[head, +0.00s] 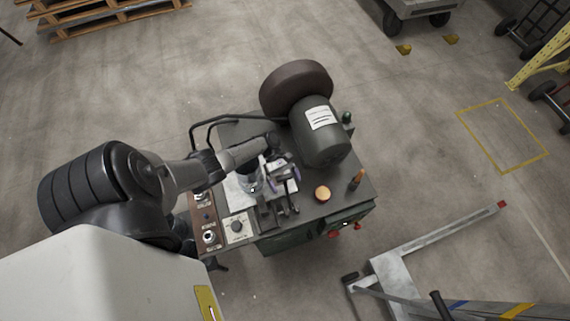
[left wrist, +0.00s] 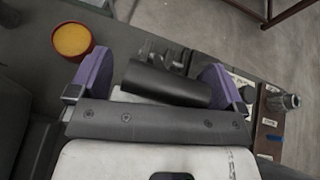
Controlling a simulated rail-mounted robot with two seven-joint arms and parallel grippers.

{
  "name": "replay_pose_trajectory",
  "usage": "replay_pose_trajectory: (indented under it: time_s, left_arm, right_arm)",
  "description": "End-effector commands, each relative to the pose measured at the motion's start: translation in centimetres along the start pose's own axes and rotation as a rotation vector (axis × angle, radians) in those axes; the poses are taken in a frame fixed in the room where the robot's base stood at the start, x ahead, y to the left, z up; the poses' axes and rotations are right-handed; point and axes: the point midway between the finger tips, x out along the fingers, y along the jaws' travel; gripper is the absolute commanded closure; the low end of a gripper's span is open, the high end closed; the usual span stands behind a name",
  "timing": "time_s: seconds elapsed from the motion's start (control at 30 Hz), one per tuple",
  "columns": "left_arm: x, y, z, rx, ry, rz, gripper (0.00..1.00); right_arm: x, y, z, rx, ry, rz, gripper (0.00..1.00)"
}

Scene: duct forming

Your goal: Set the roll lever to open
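My left gripper (head: 283,178) is over the top of the dark green machine (head: 345,190). In the left wrist view its two purple fingers (left wrist: 157,78) stand wide apart. A black cylindrical bar (left wrist: 165,84), which looks like a lever grip, lies crosswise between them, with a gap on its left side; whether its right end touches a finger is unclear. In the head view the gripper hides this bar. Several dark levers or brackets (head: 270,212) stand just in front of the gripper. I cannot tell the lever's setting. My right gripper is not in view.
A grey motor drum (head: 320,145) with a dark wheel stands behind the gripper. A control panel with a dial (head: 238,227) lies to the left front.

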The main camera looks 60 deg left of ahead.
Motion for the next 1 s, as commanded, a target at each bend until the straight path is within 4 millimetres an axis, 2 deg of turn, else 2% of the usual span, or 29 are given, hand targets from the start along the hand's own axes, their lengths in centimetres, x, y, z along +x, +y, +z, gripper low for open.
replay_pose_trajectory:
  time_s: [0.27,0.47,0.63,1.0]
  left_arm:
    - [0.0,-0.1,0.1,-0.001,-0.003,-0.002,0.0]
    - [-0.8,-0.2,1.5,0.001,-0.002,-0.002,0.0]
    - [-2.1,-0.4,4.0,0.003,-0.001,-0.001,0.0]
    - [2.3,0.9,11.0,0.003,-0.004,-0.001,0.0]
  right_arm:
    - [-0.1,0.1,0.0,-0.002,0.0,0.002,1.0]
    - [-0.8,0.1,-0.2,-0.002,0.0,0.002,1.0]
    - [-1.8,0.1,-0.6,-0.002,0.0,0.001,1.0]
    - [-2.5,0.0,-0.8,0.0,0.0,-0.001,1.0]
